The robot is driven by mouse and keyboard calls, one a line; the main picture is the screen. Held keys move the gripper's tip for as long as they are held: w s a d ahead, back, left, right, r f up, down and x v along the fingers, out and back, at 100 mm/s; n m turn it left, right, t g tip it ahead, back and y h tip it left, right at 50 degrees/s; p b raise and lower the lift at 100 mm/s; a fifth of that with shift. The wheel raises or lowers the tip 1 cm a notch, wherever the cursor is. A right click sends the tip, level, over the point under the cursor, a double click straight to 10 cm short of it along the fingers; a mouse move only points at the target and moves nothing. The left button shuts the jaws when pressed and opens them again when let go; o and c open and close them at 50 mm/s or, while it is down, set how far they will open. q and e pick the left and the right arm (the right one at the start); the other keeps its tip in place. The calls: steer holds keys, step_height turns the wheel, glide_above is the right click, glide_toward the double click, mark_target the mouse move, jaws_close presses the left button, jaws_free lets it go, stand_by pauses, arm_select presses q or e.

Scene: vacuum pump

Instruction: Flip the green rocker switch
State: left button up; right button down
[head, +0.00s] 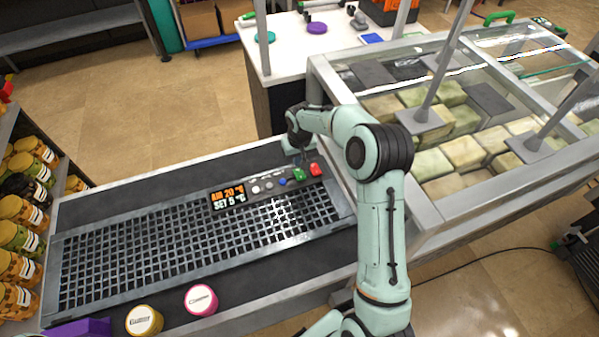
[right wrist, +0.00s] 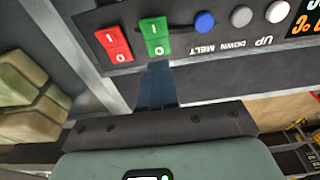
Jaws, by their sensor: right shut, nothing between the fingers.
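The green rocker switch (head: 299,174) sits on the control panel, between a red rocker switch (head: 315,169) and a blue button (head: 282,182). In the right wrist view the green switch (right wrist: 155,37) shows I and O marks; its tilt is hard to tell. My right gripper (head: 303,157) is over the panel, close to the green switch. In the right wrist view its fingers (right wrist: 157,70) are shut and empty, with the tips at the green switch's near edge. I cannot tell whether they touch it. My left gripper is out of view.
Next to the switches are grey and white buttons and a display (head: 228,197) reading AIR 20 and SET 5. A dark grille (head: 190,250) lies in front. The glass-topped case (head: 440,200) stands close on the right. Two round-lidded jars (head: 201,299) are at the front.

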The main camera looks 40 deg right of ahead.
mark_target(297, 170)
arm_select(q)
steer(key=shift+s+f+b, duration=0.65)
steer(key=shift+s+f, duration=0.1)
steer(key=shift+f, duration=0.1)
arm_select(e)
steer(key=shift+s+f, duration=0.1)
steer(key=shift+f, duration=1.6)
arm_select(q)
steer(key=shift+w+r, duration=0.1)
arm_select(e)
steer(key=shift+r, duration=0.15)
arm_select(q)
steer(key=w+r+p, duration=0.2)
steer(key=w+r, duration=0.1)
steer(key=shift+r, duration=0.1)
arm_select(e)
step_height(297, 170, up, 7)
stand_by(0.5)
stand_by(0.3)
